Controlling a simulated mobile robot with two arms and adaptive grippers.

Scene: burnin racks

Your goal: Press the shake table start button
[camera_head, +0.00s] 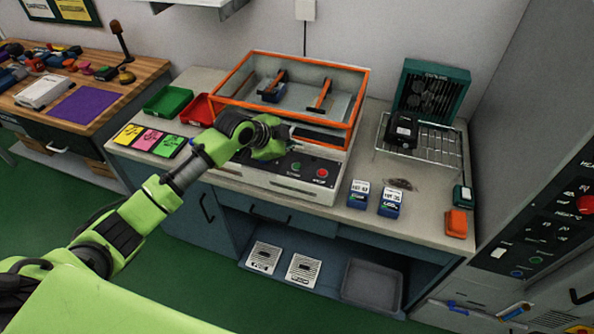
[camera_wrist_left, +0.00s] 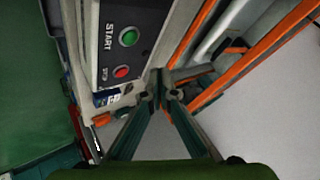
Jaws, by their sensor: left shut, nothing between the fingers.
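The shake table (camera_head: 300,183) stands on the bench, with an orange-framed tray on top and a dark control panel on its front. The green start button (camera_head: 296,165) sits left of the red stop button (camera_head: 322,173). In the left wrist view the green button (camera_wrist_left: 128,37), labelled START, and the red button (camera_wrist_left: 122,71) are both uncovered. My left gripper (camera_wrist_left: 159,88) is shut and empty, its fingertips beside the panel and apart from the green button. In the head view the left gripper (camera_head: 283,143) is near the panel's upper left. My right gripper is not in view.
The orange-framed tray (camera_head: 361,95) rises just behind the panel. Blue labelled boxes (camera_head: 359,194) stand right of the shake table. Green (camera_head: 168,101) and red (camera_head: 197,110) bins are to its left. A wire rack (camera_head: 440,145) stands farther right.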

